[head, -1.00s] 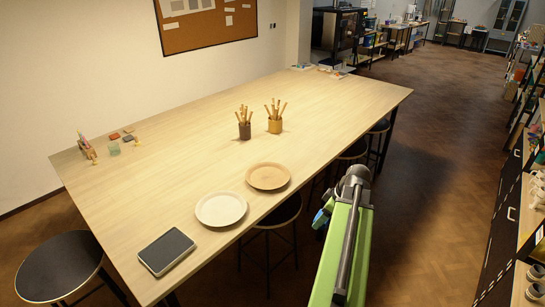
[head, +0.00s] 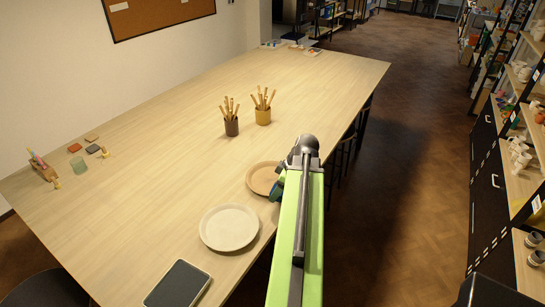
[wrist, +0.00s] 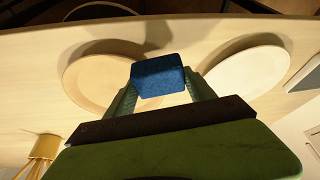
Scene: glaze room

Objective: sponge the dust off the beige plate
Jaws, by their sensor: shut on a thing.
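A blue sponge (wrist: 158,76) is held between the green fingers of my gripper (wrist: 162,92) in the wrist view. Two round plates lie on the table. One is tan (head: 261,177), and the other is pale beige (head: 229,228), nearer me. In the wrist view the tan plate (wrist: 88,82) is left of the sponge and the pale plate (wrist: 235,72) is right of it. In the head view my gripper (head: 277,189) is at the tan plate's right edge, and my arm hides part of that plate. The sponge appears above the table, apart from both plates. I cannot make out dust.
A dark tablet (head: 178,285) lies at the table's near edge. A brown cup (head: 231,127) and a yellow cup (head: 263,116) hold wooden tools beyond the plates. The table's middle is clear. Shelves (head: 519,165) line the right.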

